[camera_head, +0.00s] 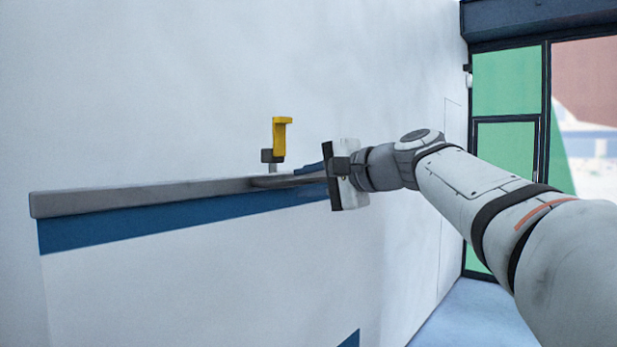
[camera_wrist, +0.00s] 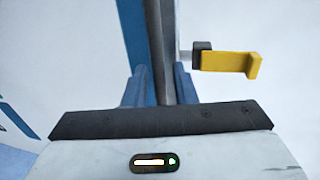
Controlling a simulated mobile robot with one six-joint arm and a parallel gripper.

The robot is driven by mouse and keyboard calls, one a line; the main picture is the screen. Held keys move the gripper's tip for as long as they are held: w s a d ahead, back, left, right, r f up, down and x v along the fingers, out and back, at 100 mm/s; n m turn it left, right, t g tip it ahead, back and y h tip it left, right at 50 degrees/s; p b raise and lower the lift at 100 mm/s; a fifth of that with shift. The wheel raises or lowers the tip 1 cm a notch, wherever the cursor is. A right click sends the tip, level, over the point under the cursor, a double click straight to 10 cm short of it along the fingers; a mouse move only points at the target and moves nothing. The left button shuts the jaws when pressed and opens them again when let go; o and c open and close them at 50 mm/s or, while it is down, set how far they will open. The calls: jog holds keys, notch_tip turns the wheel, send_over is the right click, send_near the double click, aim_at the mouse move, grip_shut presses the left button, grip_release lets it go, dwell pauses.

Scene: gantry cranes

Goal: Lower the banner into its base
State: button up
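The banner (camera_head: 200,260) hangs as a white panel with a blue band along its top and a grey rail (camera_head: 140,196) above that. My gripper (camera_head: 310,172) is at the right end of the rail. In the wrist view, the blue fingers of my gripper (camera_wrist: 160,90) lie on both sides of the grey rail (camera_wrist: 160,45), close against it, and look shut on it. The banner's lower edge is out of view. I see no base in either view.
A yellow hook (camera_head: 281,138) on a dark mount sticks out from the pale wall (camera_head: 180,90) just behind the rail; it also shows in the wrist view (camera_wrist: 228,62). A dark-framed green door (camera_head: 505,155) and pale blue floor (camera_head: 475,315) are at the right.

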jog(key=shift+a, duration=0.1)
grip_shut()
jog(key=shift+f, duration=0.1)
dwell(0.4)
